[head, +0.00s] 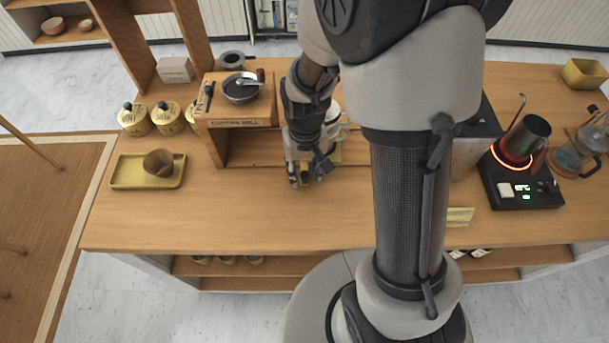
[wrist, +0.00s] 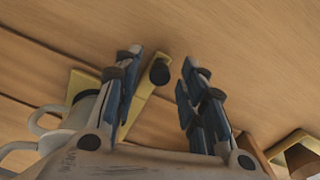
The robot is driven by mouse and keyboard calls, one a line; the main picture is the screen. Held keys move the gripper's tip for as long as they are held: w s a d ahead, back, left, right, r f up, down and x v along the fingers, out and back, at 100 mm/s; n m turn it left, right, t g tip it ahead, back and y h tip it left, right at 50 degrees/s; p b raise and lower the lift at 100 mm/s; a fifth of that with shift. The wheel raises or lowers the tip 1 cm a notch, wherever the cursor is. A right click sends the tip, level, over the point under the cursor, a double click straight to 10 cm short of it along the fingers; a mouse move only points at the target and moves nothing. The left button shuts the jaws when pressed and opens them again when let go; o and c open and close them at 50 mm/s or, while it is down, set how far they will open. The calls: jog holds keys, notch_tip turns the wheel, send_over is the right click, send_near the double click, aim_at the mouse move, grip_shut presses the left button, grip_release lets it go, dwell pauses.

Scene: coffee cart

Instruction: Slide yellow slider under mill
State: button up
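The yellow slider (wrist: 147,108) is a flat yellow piece with a round black knob (wrist: 160,72), seen in the wrist view. In the head view the slider (head: 335,155) is mostly hidden behind my gripper. My gripper (head: 304,182) is low over the counter, right of the stand's opening. In the wrist view its fingers (wrist: 162,58) are apart, one on each side of the knob, with gaps showing.
White cups (wrist: 50,130) stand close beside the slider. A yellow tray (head: 121,183) with a brown filter is left of the stand, below yellow canisters (head: 135,120). A glowing heater (head: 525,190) with a jug is at the right.

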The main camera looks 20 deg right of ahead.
jog(key=shift+f, duration=0.85)
jog(key=shift+c, duration=0.3)
grip_shut()
